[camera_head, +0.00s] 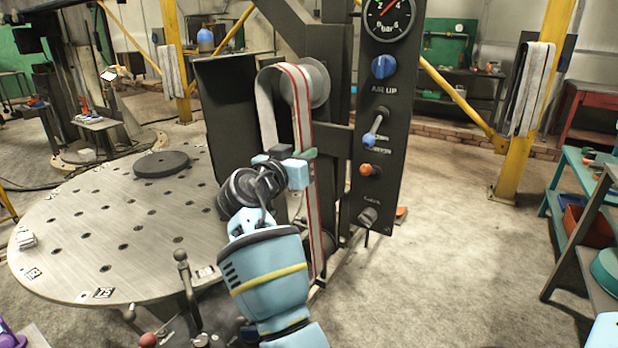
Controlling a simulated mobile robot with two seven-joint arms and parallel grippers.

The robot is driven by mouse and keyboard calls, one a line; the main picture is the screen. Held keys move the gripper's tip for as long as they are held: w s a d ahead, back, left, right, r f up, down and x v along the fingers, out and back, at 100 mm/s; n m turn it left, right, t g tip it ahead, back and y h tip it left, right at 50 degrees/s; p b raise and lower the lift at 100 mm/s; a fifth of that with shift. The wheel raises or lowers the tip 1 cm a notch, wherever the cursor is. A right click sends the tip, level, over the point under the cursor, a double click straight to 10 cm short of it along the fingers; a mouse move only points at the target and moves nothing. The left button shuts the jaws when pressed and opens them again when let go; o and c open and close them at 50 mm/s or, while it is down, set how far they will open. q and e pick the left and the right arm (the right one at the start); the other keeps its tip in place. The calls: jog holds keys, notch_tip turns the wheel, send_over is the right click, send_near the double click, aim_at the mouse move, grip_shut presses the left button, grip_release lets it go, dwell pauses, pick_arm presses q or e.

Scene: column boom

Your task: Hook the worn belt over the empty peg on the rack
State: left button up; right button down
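A grey-white belt with red stripes (303,105) is looped over a grey drum (318,83) on the dark column, and its long strand hangs down beside the column. My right gripper (290,163) is at the belt's hanging strand, below the drum. Its light-blue and green finger parts overlap the belt's edge; whether they are closed on it cannot be told. Folded belts (529,88) hang on the yellow post at right, and a pale belt (172,72) hangs on the yellow post at back left. No empty peg can be made out. My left gripper is not in view.
A dark control panel (388,140) with a gauge, knobs and a lever stands just right of the belt. A round perforated table (110,235) with a dark disc (161,163) fills the left. Shelves (568,200) line the right edge. The floor at centre right is clear.

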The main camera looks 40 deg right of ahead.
jog(key=shift+s+a, duration=0.2)
jog(key=shift+a, duration=0.35)
jog(key=shift+s, duration=0.1)
dwell(0.4)
